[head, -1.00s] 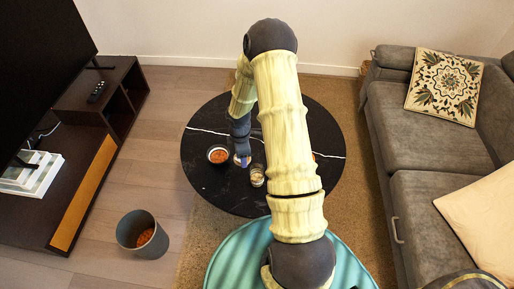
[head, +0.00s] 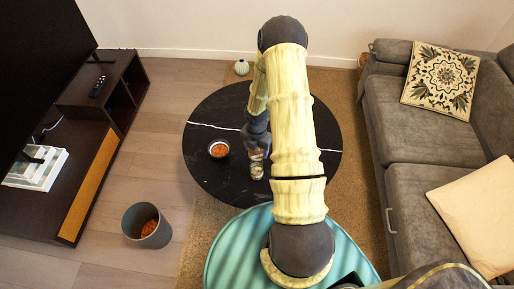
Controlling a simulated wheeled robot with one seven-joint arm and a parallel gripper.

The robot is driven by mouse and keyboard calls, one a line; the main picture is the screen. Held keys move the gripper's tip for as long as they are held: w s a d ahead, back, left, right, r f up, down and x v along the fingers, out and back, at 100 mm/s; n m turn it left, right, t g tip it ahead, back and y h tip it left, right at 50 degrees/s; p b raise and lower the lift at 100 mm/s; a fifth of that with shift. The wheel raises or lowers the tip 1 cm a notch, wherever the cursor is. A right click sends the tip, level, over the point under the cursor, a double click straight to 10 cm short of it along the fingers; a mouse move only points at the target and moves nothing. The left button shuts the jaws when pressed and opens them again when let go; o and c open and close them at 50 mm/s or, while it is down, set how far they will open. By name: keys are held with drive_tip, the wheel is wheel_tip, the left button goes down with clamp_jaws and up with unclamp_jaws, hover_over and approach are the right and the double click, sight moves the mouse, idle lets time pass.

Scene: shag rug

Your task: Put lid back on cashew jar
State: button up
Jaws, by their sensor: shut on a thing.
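The cashew jar (head: 257,171) is a small clear glass jar standing upright on the round black marble table (head: 215,178). My gripper (head: 258,154) points down right at the top of the jar and covers its mouth. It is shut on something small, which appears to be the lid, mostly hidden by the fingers. I cannot tell whether the lid touches the jar's rim.
A bowl of orange food (head: 219,149) stands left of the jar. A teal round surface (head: 235,243) is in front, and a bin (head: 146,226) stands on the floor at left. A grey sofa (head: 420,130) is at right; a small vase (head: 242,67) stands behind.

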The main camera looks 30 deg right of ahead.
sight(257, 154)
drive_tip(key=shift+f+b, duration=2.7)
drive_tip(key=shift+f, duration=0.5)
drive_tip(key=shift+p, duration=0.45)
drive_tip(key=shift+f, duration=0.15)
drive_tip(key=shift+p, duration=0.35)
idle(0.4)
drive_tip(key=o, duration=1.4)
